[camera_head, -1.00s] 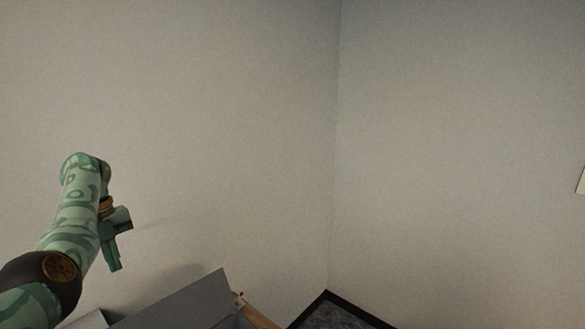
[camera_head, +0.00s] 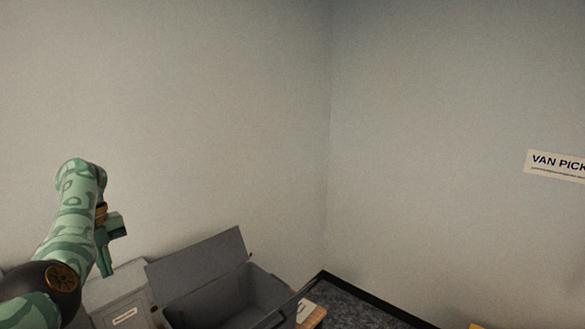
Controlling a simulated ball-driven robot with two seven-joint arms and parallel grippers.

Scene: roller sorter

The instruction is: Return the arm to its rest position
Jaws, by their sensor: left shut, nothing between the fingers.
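My left arm, patterned green, comes in from the lower left and is bent at a dark joint. My left gripper (camera_head: 106,268) hangs at its end, pointing down, shut and empty. It shows in front of the pale wall, just left of a grey open box in the picture. My right gripper is not in view.
A "VAN PICK" sign (camera_head: 556,165) hangs on the right wall. Dark floor (camera_head: 350,305) shows in the corner.

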